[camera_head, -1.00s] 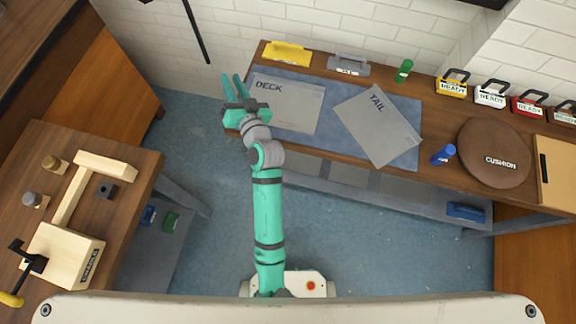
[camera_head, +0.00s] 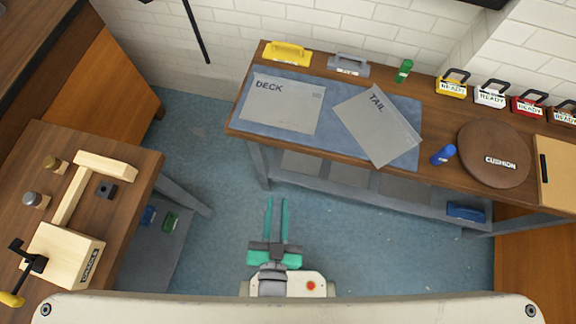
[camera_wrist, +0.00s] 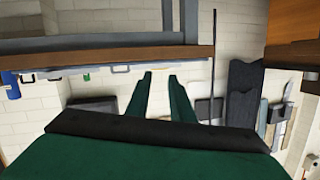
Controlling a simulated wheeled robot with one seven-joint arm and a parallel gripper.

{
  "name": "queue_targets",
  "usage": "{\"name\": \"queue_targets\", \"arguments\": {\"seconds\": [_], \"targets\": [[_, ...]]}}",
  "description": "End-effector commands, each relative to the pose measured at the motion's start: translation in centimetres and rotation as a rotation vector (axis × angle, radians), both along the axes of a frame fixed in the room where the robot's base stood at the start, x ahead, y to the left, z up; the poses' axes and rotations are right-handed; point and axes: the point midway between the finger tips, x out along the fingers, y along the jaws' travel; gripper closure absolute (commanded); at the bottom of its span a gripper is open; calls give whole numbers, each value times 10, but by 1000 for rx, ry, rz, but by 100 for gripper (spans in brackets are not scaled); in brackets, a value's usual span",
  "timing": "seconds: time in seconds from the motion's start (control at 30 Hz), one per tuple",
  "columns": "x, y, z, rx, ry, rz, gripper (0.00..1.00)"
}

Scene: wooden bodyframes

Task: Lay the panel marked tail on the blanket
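The tail panel (camera_head: 378,127) is a light grey sheet marked TAIL. It lies tilted on the blue blanket (camera_head: 330,95), with its lower right edge near the blanket's border. The deck panel (camera_head: 284,106), marked DECK, lies on the left part of the same blanket, apart from the tail panel. My gripper (camera_head: 277,205) is folded back close to my base, over the floor in front of the bench. It is empty, with its two fingers apart. The wrist view also shows the spread fingers (camera_wrist: 160,95) with nothing between them.
A side table (camera_head: 125,185) holds a wooden frame at left. Floor between is clear.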

Motion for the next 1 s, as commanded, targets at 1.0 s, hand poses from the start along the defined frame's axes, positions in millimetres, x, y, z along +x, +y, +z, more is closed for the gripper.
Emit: {"name": "queue_targets", "arguments": {"seconds": [1.0], "targets": [[-64, -30, 32, -195, 11, 73, 79]]}}
